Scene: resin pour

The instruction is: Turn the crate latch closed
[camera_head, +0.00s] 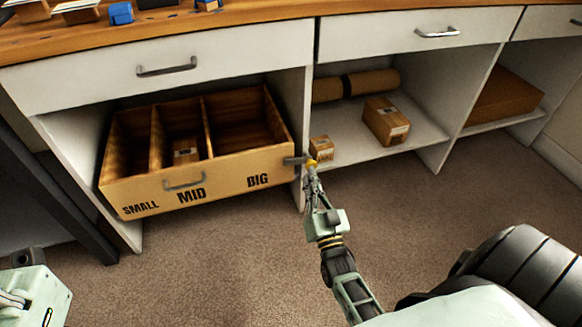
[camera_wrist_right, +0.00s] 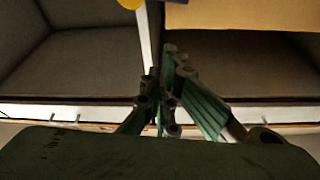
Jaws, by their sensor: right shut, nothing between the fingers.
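The wooden crate (camera_head: 225,178) sits in the left bay of the cabinet. Its front reads SMALL, MID and BIG and carries a grey handle. The latch (camera_head: 294,160) is a small grey bar at the crate's right front edge, lying about level by the cabinet's upright. The crate's underside (camera_wrist_right: 240,15) shows at the wrist view's top right. My left gripper is out of view.
One small box (camera_head: 185,150) lies in the crate's MID compartment. The middle bay holds a rolled brown tube (camera_head: 372,83), a larger box (camera_head: 385,120) and a small box (camera_head: 321,149) close behind my right gripper. The carpet in front (camera_head: 190,250) is clear.

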